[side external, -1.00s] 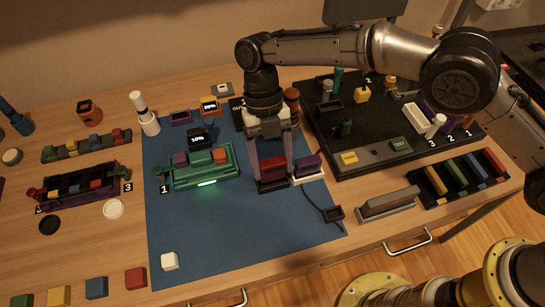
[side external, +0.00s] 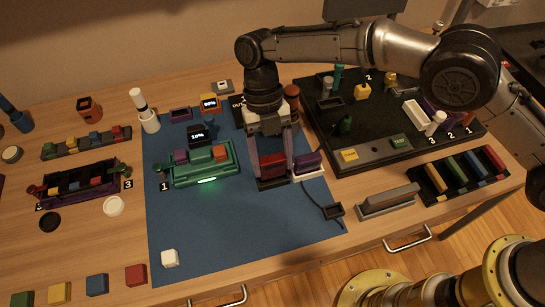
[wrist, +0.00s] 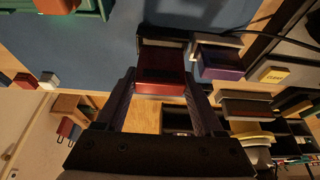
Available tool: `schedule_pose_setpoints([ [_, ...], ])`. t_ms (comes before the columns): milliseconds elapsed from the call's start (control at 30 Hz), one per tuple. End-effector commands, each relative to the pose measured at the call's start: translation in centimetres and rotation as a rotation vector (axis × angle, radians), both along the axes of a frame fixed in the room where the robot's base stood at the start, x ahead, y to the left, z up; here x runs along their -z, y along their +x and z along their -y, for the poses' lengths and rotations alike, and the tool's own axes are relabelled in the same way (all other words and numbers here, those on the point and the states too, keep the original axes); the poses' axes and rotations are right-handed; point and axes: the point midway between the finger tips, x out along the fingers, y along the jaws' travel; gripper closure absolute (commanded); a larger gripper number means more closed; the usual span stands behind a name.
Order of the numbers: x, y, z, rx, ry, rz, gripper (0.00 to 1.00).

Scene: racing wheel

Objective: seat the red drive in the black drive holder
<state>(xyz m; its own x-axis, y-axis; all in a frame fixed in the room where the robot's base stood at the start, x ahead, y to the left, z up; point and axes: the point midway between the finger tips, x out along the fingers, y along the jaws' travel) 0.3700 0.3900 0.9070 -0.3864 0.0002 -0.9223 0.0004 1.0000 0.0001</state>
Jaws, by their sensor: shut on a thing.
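The red drive (side external: 272,162) is between the fingers of my gripper (side external: 273,172), which is shut on it. The drive also shows in the wrist view (wrist: 161,68), with a finger on each side. The black drive holder (side external: 274,184) is directly below the drive, on the right part of the blue mat. In the wrist view a dark edge of the holder (wrist: 160,42) shows beyond the drive. The fingers and drive hide most of the holder, and I cannot tell whether the drive touches it.
A purple drive (side external: 307,161) in a white holder stands close on the right. A green holder with blocks (side external: 205,170) is on the left. A black board with several parts (side external: 385,115) lies at the right rear. The front of the blue mat (side external: 245,240) is mostly clear.

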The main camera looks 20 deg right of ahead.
Motion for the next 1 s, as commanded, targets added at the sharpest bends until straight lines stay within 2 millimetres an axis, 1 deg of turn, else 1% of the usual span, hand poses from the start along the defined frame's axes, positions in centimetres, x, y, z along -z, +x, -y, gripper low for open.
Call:
schedule_pose_setpoints([
  [567,0.00,-0.01,0.00,0.000,0.000,0.000,0.91],
  [1000,0.92,-0.04,0.02,0.000,-0.001,-0.001,0.91],
])
